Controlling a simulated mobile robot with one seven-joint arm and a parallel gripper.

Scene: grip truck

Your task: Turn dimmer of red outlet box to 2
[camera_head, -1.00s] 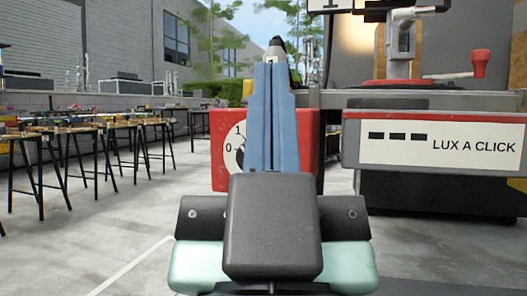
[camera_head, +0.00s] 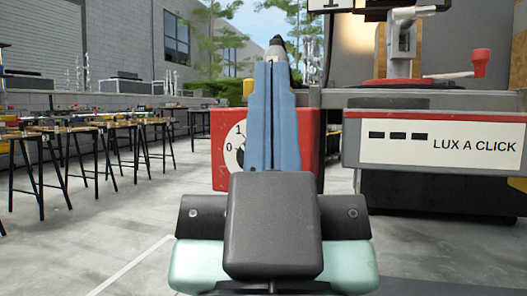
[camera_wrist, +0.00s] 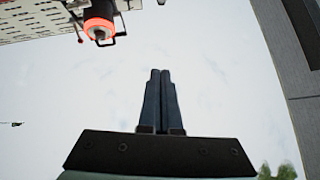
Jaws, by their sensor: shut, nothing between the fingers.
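The red outlet box (camera_head: 309,140) hangs ahead of me, below the edge of the truck's bench. Its white dial face (camera_head: 239,135) shows "0" and "1" at its left side. The rest of the dial, with any "2", is hidden behind my gripper. A dark part of the dimmer shows at the dial's lower edge, beside the finger. My gripper (camera_head: 276,66) points upward in front of the box, with its blue fingers together and empty. In the wrist view my gripper (camera_wrist: 160,72) is against open sky. I cannot tell if it touches the box.
The truck bench carries a "LUX A CLICK" panel (camera_head: 435,142) to the right, with a red-handled crank (camera_head: 478,62) above. Several work tables (camera_head: 70,140) stand at the left. An orange-ringed lamp-like object (camera_wrist: 99,22) shows in the wrist view.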

